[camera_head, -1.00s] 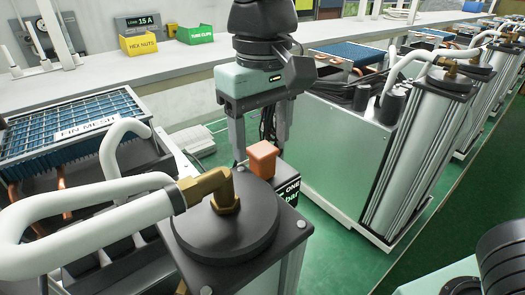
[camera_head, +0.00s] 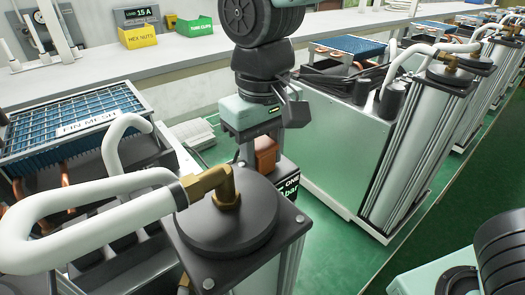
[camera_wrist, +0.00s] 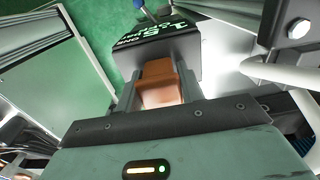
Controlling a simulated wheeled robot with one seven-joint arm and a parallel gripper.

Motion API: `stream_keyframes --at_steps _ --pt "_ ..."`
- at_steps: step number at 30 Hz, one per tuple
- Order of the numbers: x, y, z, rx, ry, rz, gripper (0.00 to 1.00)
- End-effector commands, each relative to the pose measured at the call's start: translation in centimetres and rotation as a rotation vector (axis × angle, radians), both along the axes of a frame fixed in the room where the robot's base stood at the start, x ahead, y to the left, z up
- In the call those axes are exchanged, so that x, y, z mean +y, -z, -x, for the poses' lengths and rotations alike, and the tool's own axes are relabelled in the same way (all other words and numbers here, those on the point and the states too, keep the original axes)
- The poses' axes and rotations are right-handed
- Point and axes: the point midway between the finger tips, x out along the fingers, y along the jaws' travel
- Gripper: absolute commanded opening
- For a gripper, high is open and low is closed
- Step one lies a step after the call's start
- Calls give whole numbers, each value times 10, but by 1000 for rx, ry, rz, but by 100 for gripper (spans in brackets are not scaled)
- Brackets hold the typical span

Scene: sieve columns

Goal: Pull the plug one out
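The plug, an orange-brown block (camera_head: 265,155), stands on a black box labelled ONE (camera_head: 288,184) behind the near column's round cap in the head view. In the wrist view the plug (camera_wrist: 159,82) sits at the middle, with the black box (camera_wrist: 160,45) beyond it. My gripper (camera_wrist: 161,88) is down over the plug, one finger on each side. The fingers look open, with narrow gaps beside the block. In the head view my gripper (camera_head: 262,152) hides the plug's top, and the fingertips are partly hidden.
The near column's black cap (camera_head: 228,215) carries a brass elbow (camera_head: 212,184) and a thick white hose (camera_head: 90,220) close to my gripper. A metal cabinet (camera_head: 325,150) stands to the right. Green floor shows between them. A bench with bins (camera_head: 138,37) runs behind.

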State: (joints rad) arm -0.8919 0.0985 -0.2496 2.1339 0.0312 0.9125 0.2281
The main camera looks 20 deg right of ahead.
Motion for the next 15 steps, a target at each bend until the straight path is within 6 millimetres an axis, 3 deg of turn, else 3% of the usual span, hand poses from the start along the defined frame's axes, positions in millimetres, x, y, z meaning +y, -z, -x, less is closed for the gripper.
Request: stream_keyframes --at_steps 15 --pt "0 -7 0 0 1 0 11"
